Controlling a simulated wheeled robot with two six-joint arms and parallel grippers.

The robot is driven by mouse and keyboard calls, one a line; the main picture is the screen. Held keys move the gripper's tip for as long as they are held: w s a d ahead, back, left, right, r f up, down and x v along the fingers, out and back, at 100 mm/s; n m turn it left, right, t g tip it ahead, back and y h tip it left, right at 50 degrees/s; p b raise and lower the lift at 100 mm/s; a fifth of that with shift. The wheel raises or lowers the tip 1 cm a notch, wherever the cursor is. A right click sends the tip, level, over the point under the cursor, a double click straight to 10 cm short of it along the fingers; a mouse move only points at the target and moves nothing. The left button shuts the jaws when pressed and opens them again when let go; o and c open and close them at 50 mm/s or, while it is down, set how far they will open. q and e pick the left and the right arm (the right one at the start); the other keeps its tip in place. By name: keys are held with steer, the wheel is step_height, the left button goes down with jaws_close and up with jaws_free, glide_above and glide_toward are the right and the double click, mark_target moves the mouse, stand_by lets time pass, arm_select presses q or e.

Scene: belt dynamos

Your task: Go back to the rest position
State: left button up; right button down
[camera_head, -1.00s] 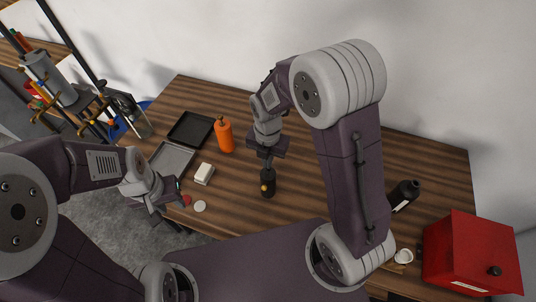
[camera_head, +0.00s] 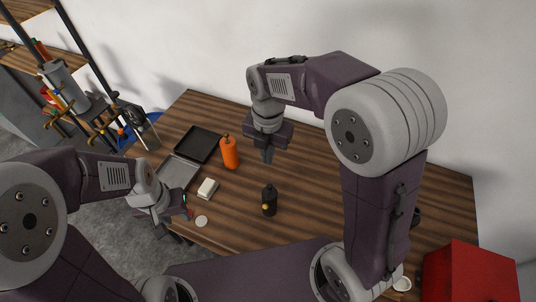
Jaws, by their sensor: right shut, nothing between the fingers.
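My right gripper (camera_head: 267,156) is shut and empty, raised over the back middle of the wooden table, pointing down. It is clear of the small dark bottle (camera_head: 269,203), which stands upright on the table in front of it. My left gripper (camera_head: 179,212) is at the left front edge of the table, beside the white disc (camera_head: 202,221); its fingers are small and partly hidden, so I cannot tell whether it is open.
An orange bottle (camera_head: 230,153), a white block (camera_head: 207,188), a black tray (camera_head: 197,144) and a grey tray (camera_head: 180,172) are on the left of the table (camera_head: 315,195). A tool rack stands at the left.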

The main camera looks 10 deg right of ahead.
steer(key=s+d+f+m+b, duration=0.3)
steer(key=f+m, duration=0.3)
steer(key=m, duration=0.4)
steer(key=s+d+f+m+b, duration=0.3)
steer(key=f+m+b, duration=0.2)
steer(key=f+m, duration=0.2)
steer(key=s+d+f+m+t+b, duration=0.1)
steer(key=s+d+f+m+b, duration=0.2)
steer(key=f+m, duration=0.4)
steer(key=d+m, duration=0.1)
steer(key=m, duration=0.4)
steer(key=shift+s+m+b, duration=0.15)
steer(key=shift+m+b, duration=0.15)
steer(key=shift+b, duration=0.1)
steer(key=shift+a, duration=0.1)
